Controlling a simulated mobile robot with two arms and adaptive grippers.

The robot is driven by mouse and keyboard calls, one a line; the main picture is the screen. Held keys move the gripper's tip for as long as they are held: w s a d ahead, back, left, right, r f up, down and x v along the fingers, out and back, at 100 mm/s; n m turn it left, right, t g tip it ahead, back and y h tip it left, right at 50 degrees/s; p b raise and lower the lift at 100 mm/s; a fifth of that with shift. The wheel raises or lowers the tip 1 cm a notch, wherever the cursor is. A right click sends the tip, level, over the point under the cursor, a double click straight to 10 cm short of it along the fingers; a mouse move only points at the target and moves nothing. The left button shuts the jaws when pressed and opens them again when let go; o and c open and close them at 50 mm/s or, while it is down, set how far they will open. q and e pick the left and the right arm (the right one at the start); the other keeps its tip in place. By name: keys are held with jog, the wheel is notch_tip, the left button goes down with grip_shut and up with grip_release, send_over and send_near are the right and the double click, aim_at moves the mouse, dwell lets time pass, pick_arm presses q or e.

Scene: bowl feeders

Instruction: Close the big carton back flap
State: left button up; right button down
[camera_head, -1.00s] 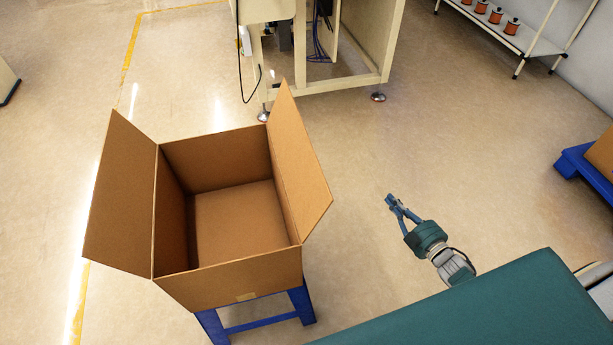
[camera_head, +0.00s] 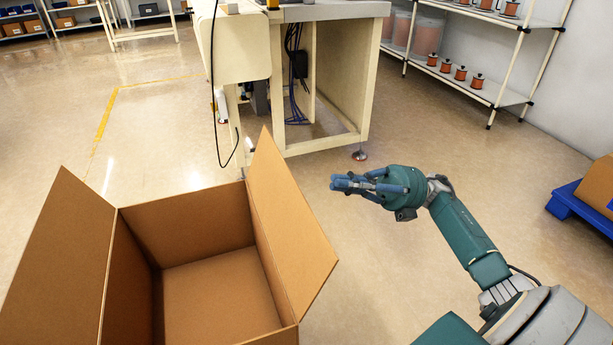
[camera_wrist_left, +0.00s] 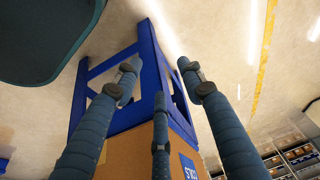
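The big brown carton (camera_head: 187,227) stands open at the lower left of the head view. Its left flap (camera_head: 60,255) and right flap (camera_head: 287,230) stand up, leaning outward. No back flap shows above the back wall; it is hidden if it hangs behind. My right gripper (camera_head: 348,183) is in the air right of the carton, apart from it, fingers pointing left; the gap between them is not clear. My left gripper (camera_wrist_left: 160,82) shows only in the left wrist view, fingers spread and empty, in front of the carton (camera_wrist_left: 122,157) and its blue stand (camera_wrist_left: 150,60).
A cream machine frame (camera_head: 320,145) stands behind the carton. White shelving (camera_head: 480,90) with spools is at the back right. A blue pallet (camera_head: 575,202) with a carton is at the right edge.

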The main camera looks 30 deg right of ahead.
aim_at(293, 178)
jog(key=x, duration=0.8)
jog(key=shift+p, duration=0.35)
pick_arm(q)
jog(key=shift+x, duration=0.95)
pick_arm(e)
jog(key=shift+a, duration=0.1)
jog(key=shift+w, duration=0.1)
